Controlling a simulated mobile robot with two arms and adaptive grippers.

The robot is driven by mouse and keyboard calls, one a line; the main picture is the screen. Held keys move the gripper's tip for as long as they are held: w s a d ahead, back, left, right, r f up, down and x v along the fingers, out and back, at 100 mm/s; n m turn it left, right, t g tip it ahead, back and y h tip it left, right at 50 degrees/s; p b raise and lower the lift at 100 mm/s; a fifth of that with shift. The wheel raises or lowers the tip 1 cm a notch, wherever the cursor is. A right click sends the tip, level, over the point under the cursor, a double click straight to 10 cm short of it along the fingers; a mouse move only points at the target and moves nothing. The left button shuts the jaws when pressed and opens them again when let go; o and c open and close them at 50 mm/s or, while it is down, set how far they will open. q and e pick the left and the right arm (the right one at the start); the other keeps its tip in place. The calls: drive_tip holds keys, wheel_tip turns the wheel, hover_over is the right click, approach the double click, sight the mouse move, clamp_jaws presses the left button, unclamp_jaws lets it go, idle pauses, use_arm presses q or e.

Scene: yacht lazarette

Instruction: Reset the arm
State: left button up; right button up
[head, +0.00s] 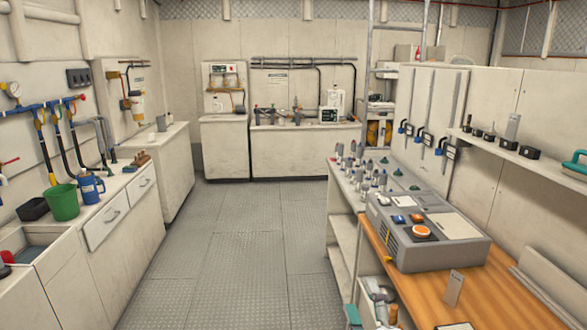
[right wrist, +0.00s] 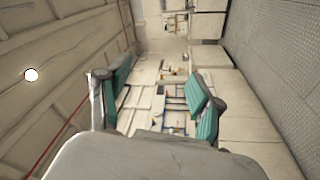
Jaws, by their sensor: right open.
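My right gripper (head: 574,166) shows only in part at the right edge of the head view, as teal finger pads in front of the end of the wall shelf. In the right wrist view, my right gripper (right wrist: 158,85) is open. Its two teal-padded fingers stand wide apart, with nothing between them. The room lies sideways behind them, at a distance. My left gripper is not in view.
A grey control box (head: 430,232) sits on the wooden bench (head: 500,280) at the right. A shelf (head: 545,163) with small tools is above it. A green bucket (head: 62,202) and blue jug (head: 91,187) stand on the left counter. The floor (head: 245,240) between is clear.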

drive_tip(key=s+d+f+m+g+h, duration=0.25)
drive_tip(key=s+f+m+g, duration=0.2)
drive_tip(key=f, duration=0.35)
drive_tip(key=s+d+f+m+g+h, duration=0.25)
drive_tip(key=s+d+f+m, duration=0.2)
drive_tip(key=f, duration=0.35)
drive_tip(key=s+d+f+m+g+y, duration=0.15)
drive_tip(key=s+f+g, duration=0.25)
drive_tip(key=s, duration=0.5)
drive_tip(key=s+f+m+g, duration=0.3)
drive_tip(key=s+f+g, duration=0.15)
drive_tip(key=s, duration=0.35)
drive_tip(key=s+f+g+b, duration=0.1)
drive_tip(key=s+f+b, duration=0.1)
drive_tip(key=f, duration=1.4)
drive_tip(key=s+f+g+b, duration=0.1)
drive_tip(key=f+b, duration=0.1)
drive_tip(key=f, duration=1.4)
drive_tip(key=s+d+f+b, duration=0.2)
drive_tip(key=s+f+b, duration=0.1)
drive_tip(key=s+f, duration=1.3)
drive_tip(key=shift+d+f+g, duration=0.25)
drive_tip(key=shift+f+g, duration=0.1)
drive_tip(key=shift+f, duration=0.35)
